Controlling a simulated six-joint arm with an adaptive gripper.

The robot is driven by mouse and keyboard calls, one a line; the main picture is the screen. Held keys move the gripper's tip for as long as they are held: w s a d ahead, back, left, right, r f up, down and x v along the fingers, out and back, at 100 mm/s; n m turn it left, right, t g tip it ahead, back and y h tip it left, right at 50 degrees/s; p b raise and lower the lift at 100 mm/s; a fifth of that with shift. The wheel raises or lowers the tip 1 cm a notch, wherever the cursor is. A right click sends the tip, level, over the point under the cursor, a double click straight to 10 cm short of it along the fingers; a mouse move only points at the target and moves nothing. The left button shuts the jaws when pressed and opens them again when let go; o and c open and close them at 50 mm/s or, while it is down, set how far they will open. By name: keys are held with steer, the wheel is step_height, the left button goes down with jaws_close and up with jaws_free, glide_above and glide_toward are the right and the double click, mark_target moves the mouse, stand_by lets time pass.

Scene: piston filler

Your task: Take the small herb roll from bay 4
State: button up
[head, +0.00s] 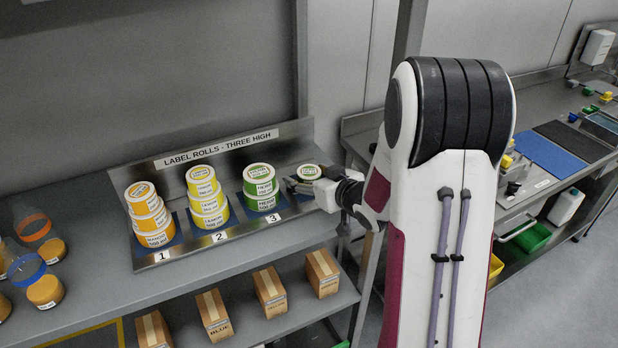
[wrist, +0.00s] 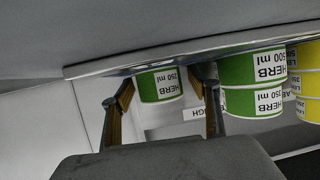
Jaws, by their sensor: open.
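The small herb roll (head: 309,171), green with a white label, sits at the right end of the label rack, right of bay 3. In the wrist view, which is upside down, this herb roll (wrist: 160,85) reads "HERB 250 ml". My gripper (head: 303,185) is at the roll in the head view and hides its lower part and the bay number. In the wrist view my gripper (wrist: 162,92) is open, with one finger on each side of the roll. A gap shows on the left; on the right, I cannot tell whether the finger touches.
Bay 3 beside it holds a stack of herb rolls (head: 261,188), close to my gripper. Bays 2 and 1 hold lemon-yellow (head: 208,200) and orange-yellow stacks (head: 149,220). The rack's back plate (head: 170,162) rises behind. Cartons (head: 270,290) stand on the shelf below.

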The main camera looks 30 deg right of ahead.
mark_target(309, 171)
steer(key=c, duration=1.3)
steer(key=shift+r, duration=0.2)
steer(key=shift+r, duration=4.85)
